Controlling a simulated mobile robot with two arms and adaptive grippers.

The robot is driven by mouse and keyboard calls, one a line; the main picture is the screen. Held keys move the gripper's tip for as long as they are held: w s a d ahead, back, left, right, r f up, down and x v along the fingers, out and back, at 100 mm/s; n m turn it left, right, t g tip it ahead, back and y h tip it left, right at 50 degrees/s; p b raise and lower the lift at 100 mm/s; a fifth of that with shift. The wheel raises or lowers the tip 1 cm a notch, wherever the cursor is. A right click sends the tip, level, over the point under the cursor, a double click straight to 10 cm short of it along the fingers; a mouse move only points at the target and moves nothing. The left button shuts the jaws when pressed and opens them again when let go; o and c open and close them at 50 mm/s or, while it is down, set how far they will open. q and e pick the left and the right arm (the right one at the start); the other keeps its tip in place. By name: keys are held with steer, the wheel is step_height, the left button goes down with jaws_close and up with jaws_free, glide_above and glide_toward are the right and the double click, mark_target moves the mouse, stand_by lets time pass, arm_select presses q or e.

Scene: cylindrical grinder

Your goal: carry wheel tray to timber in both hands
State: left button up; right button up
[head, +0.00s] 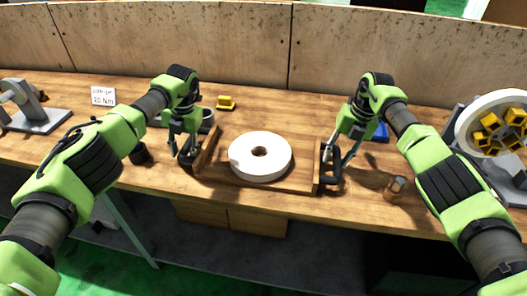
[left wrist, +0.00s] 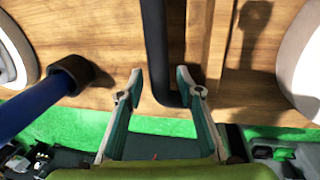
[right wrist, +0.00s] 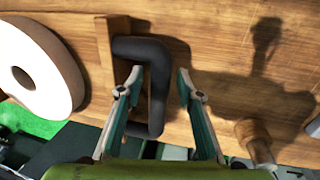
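The wheel tray (head: 217,178) is a wooden tray on the wooden bench top, with raised end walls and a black handle at each end. A white grinding wheel (head: 246,168) with a dark centre hole lies flat on it. My left gripper (head: 187,152) is at the left handle; in the left wrist view its open fingers (left wrist: 160,74) stand either side of the black handle bar (left wrist: 155,40). My right gripper (head: 341,155) is at the right handle; its open fingers (right wrist: 159,76) straddle that handle's outer bar (right wrist: 157,98), with a gap visible. I cannot single out the timber.
A small brass-coloured cylinder (head: 394,187) stands right of the tray. A yellow item (head: 226,102) lies behind it. A white wheel with yellow parts (head: 497,122) is at the far right, a grey-based fixture (head: 38,120) far left. A board wall (head: 340,45) closes the back.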

steer(key=shift+r, duration=0.1)
steer(key=shift+d+r, duration=0.1)
steer(key=shift+r, duration=0.2)
arm_select(q)
step_height(320, 180, up, 11)
steer(key=d, duration=0.2)
steer(key=shift+s+r, duration=0.15)
steer(key=shift+s, duration=0.1)
arm_select(e)
step_height(320, 180, up, 11)
steer(key=d, duration=0.2)
steer(key=shift+s, duration=0.2)
arm_select(q)
steer(key=shift+d, duration=0.1)
arm_select(e)
steer(key=shift+d, duration=0.1)
